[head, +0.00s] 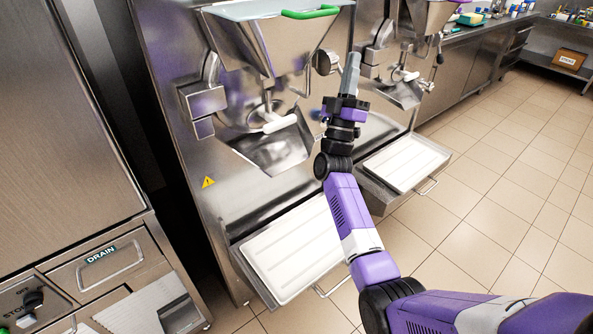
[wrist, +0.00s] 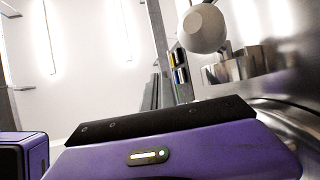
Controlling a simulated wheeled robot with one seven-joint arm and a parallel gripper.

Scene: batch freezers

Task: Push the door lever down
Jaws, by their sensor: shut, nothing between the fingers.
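The nearest batch freezer (head: 165,90) has a lever ending in a round grey knob (head: 326,62) at the right of its front door. The knob shows large at the upper right of the wrist view (wrist: 203,28). My gripper (head: 350,66) is shut and empty, pointing up, just right of the knob in the head view. A small gap seems to separate them; contact is not visible. Most of the lever's arm is hard to make out. A white-gripped handle (head: 280,122) sits lower on the door, above the spout.
A hopper with a green-handled lid (head: 310,13) is above the door. A white drip tray (head: 290,255) juts out below. A second freezer (head: 412,60) with its own tray (head: 405,163) stands to the right. Tiled floor (head: 490,190) is clear at right.

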